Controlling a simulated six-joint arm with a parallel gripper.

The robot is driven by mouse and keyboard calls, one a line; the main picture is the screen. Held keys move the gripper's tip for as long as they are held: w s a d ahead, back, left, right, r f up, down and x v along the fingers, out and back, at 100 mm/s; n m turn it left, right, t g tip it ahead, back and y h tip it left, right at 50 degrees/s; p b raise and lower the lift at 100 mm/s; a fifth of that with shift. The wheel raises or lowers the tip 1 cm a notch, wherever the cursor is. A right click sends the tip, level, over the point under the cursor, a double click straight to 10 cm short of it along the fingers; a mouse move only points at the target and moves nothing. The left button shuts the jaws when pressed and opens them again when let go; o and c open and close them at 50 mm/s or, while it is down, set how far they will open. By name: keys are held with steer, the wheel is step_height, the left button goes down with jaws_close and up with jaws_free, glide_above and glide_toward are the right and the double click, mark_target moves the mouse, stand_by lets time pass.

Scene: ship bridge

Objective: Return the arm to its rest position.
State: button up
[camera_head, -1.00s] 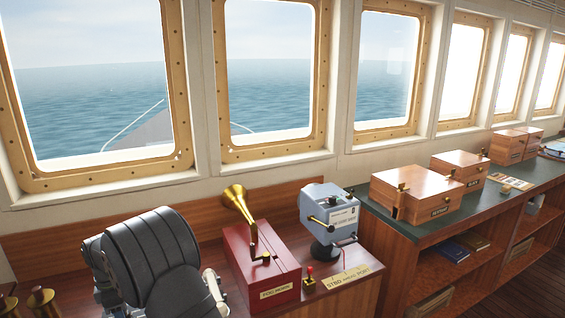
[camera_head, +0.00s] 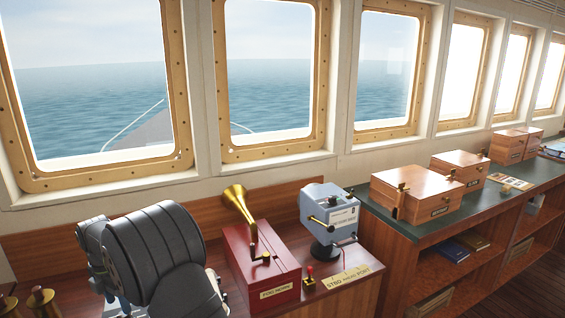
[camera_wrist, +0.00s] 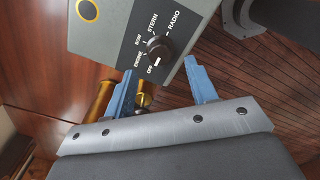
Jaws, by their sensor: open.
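My arm (camera_head: 155,250) shows as dark rounded links at the lower left of the head view. My gripper (camera_wrist: 159,68) is in the wrist view, its two blue fingers spread apart with nothing held between them. A grey selector box (camera_wrist: 125,30) with a black knob (camera_wrist: 159,47) and the labels OFF, ENGINE, BOW, STERN and RADIO lies beyond the fingertips. I cannot tell the exact gap between it and the fingers. The gripper cannot be made out in the head view.
A red fog horn box (camera_head: 262,268) with a brass horn (camera_head: 238,203) stands right of my arm. Brass fittings (camera_head: 40,300) stand at the lower left. Wooden boxes (camera_head: 415,192) line the green counter.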

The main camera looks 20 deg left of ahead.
step_height(320, 180, up, 12)
step_height(320, 180, down, 6)
stand_by(0.4)
steer(key=shift+f, duration=0.1)
stand_by(1.0)
